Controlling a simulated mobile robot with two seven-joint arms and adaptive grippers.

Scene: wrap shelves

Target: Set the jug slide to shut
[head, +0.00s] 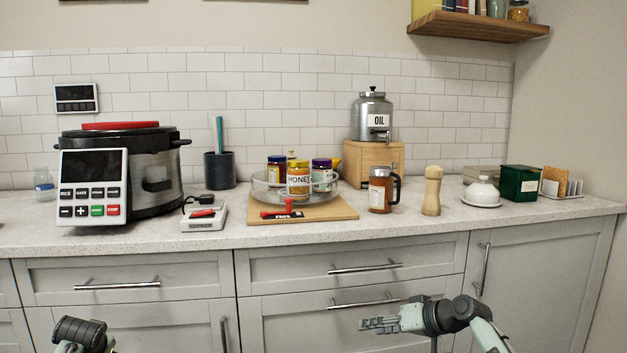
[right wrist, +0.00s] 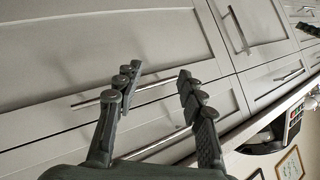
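My right gripper (head: 368,324) is in front of the lower drawers, below the counter edge and well apart from the jug. In the right wrist view the right gripper (right wrist: 157,80) has its fingers spread with nothing between them. Only a piece of my left arm shows at the lower left; its gripper is out of frame.
A wooden board (head: 330,211) with a jar turntable lies left of the jug. A wooden pepper mill (head: 432,190) stands close on its right. An oil dispenser (head: 372,115) on a wooden box is behind. Drawer handles (head: 365,268) stick out near my right gripper.

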